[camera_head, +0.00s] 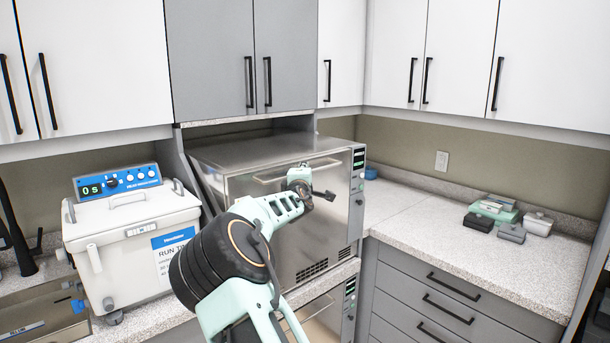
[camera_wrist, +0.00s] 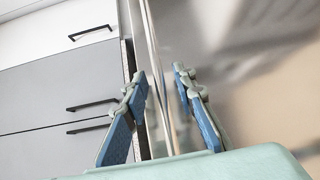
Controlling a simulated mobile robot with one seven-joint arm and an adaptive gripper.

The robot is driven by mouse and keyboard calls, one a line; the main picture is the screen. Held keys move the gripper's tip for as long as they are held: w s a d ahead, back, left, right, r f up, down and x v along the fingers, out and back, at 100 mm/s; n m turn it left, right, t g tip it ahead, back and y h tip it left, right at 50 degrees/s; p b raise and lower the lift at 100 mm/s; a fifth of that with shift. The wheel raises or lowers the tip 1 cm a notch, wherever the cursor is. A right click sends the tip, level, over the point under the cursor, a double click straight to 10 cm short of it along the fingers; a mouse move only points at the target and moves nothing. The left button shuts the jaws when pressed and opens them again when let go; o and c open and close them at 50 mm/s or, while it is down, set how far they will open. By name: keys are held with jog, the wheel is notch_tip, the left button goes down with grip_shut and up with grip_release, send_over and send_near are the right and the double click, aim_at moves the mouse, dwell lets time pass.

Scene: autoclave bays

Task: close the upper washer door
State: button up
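The upper washer (camera_head: 235,152) is a stainless steel box on the counter. Its front door (camera_head: 322,240) is a steel panel standing upright, with a bar handle (camera_head: 280,178) along its top. I cannot tell whether a small gap is left at its edge. My gripper (camera_head: 325,195) is in front of the door's upper right part, beside the control strip (camera_head: 358,175). In the wrist view, the blue-padded fingers of my gripper (camera_wrist: 158,78) are apart, with a narrow steel edge or bar between them. The steel panel (camera_wrist: 260,75) fills the right side. My arm hides part of the door.
A lower washer (camera_head: 325,312) sits underneath. A white bath unit (camera_head: 130,235) stands to the left. Grey drawers (camera_head: 455,295) are at the right, below a counter (camera_head: 450,225) with several small boxes (camera_head: 505,215) and clear space. Cabinets (camera_head: 210,55) hang above.

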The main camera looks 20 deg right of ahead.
jog(key=v, duration=1.2)
jog(key=shift+d, duration=0.1)
